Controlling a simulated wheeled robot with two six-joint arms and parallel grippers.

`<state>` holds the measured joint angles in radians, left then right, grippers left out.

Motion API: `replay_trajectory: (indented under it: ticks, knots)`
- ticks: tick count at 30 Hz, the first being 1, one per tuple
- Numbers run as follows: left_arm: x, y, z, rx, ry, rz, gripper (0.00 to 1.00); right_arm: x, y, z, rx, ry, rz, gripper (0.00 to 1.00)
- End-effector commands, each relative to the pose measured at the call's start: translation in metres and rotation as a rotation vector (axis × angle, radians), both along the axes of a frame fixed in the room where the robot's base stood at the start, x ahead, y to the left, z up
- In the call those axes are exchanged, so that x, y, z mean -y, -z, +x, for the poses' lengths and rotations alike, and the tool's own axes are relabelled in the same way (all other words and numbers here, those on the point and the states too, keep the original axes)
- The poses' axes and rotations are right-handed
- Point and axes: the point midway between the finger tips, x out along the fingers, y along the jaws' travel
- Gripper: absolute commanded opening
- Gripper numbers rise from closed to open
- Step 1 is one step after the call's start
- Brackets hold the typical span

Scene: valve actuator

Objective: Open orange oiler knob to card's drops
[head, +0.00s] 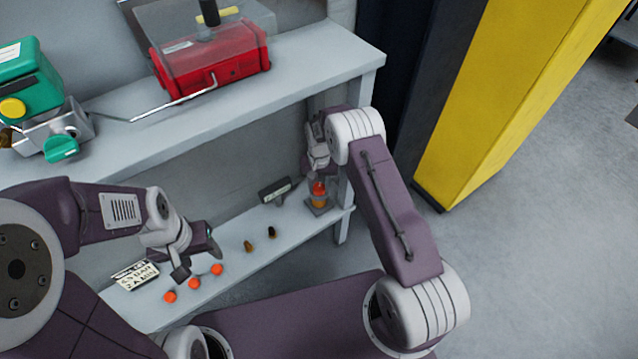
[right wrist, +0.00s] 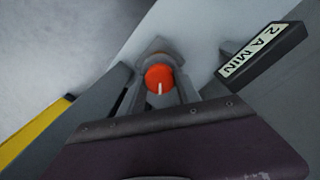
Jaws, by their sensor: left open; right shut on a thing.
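The orange oiler knob (right wrist: 159,77) has a white pointer line that points toward the bottom of the right wrist view. In the head view the oiler (head: 319,200) stands at the right end of the lower shelf. My right gripper (head: 319,178) comes down on it from above and is shut on the knob, one finger on each side. My left gripper (head: 197,262) is open and empty above the lower shelf.
Several orange round pieces (head: 194,283) lie below my left gripper. Two small dark fittings (head: 260,240) stand mid-shelf. The upper shelf (head: 310,65) holds a red actuator (head: 215,60) and a green unit (head: 30,80). A yellow pillar (head: 500,90) stands at right.

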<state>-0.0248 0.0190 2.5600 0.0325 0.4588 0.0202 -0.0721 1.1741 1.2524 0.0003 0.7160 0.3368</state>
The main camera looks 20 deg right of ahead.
Motion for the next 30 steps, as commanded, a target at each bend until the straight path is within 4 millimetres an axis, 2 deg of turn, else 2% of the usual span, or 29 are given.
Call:
replay_trajectory:
  ticks: [12, 13, 15, 25, 28, 30]
  knots:
    - [0.0, 0.0, 0.0, 0.0, 0.0, 0.0, 0.54, 0.0, 0.0, 0.001, 0.004, 0.006, 0.0, 0.0]
    - [0.0, 0.0, 0.0, 0.0, 0.0, 0.0, 0.54, 0.0, 0.0, 0.001, 0.004, 0.006, 0.0, 0.45]
    - [0.0, 0.0, 0.0, 0.0, 0.0, 0.0, 0.54, 0.0, 0.0, 0.001, 0.004, 0.006, 0.0, 0.61]
    - [0.0, 0.002, 0.0, 0.0, 0.0, 0.0, 0.54, 0.0, 0.001, 0.001, 0.002, -0.01, -0.001, 0.61]
    - [0.0, 0.014, 0.0, 0.0, 0.0, 0.0, 0.54, 0.0, 0.005, 0.001, 0.003, -0.093, 0.0, 0.61]
    - [0.0, 0.029, 0.0, 0.0, 0.0, 0.0, 0.54, 0.0, 0.009, 0.001, 0.003, -0.205, -0.001, 0.61]
